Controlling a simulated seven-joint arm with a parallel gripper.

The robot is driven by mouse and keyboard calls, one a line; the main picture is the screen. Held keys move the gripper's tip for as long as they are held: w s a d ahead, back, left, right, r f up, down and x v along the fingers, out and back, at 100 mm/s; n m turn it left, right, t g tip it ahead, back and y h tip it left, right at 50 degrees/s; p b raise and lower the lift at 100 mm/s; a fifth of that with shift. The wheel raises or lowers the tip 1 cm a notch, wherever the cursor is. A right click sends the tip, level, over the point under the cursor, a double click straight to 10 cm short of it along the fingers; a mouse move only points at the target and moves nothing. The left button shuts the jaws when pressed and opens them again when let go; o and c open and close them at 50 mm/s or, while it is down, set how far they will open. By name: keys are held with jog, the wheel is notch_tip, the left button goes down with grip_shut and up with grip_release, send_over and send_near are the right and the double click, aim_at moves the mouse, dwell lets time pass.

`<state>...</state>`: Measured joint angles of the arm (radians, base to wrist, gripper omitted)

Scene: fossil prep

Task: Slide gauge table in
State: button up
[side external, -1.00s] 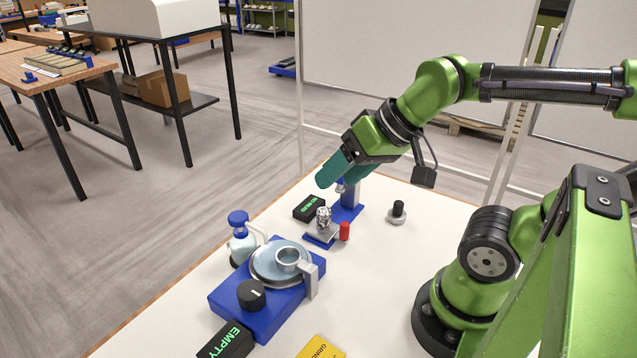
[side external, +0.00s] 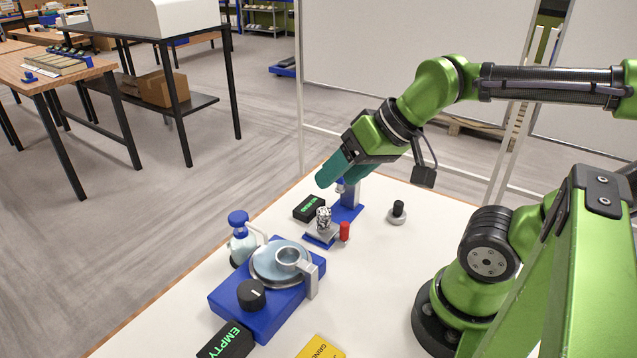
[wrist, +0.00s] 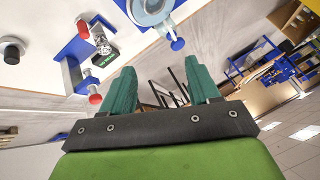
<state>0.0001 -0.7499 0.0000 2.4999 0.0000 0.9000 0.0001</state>
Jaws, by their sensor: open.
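The gauge (side external: 349,205) is a blue stand with an upright column on the white bench. Its small grey table (side external: 319,237) sits on a blue base in front of the column and carries a lumpy silvery specimen (side external: 323,217). A red knob (side external: 344,231) stands at the table's right side. In the wrist view, the specimen (wrist: 101,40) and a red knob (wrist: 95,99) show at upper left. My gripper (side external: 332,176), with teal fingers, is open and empty above the gauge, hiding part of its column. Its fingers also show in the wrist view (wrist: 163,72).
A black display (side external: 309,207) with green text lies left of the gauge. A black-topped metal piece (side external: 397,213) stands at right. A blue grinder (side external: 262,315), bottle (side external: 241,242), black EMPTY display (side external: 226,343) and yellow card (side external: 320,348) are nearer the camera.

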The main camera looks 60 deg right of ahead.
jog(key=shift+c, duration=0.2)
jog(key=shift+f, duration=0.15)
jog(key=shift+c, duration=0.9)
jog(key=n+g+h, duration=0.2)
jog(key=n+g, duration=0.3)
jog(key=g, duration=0.2)
send_over(345, 224)
notch_tip(345, 224, down, 6)
notch_tip(345, 224, down, 16)
jog(key=shift+f, duration=0.1)
grip_shut()
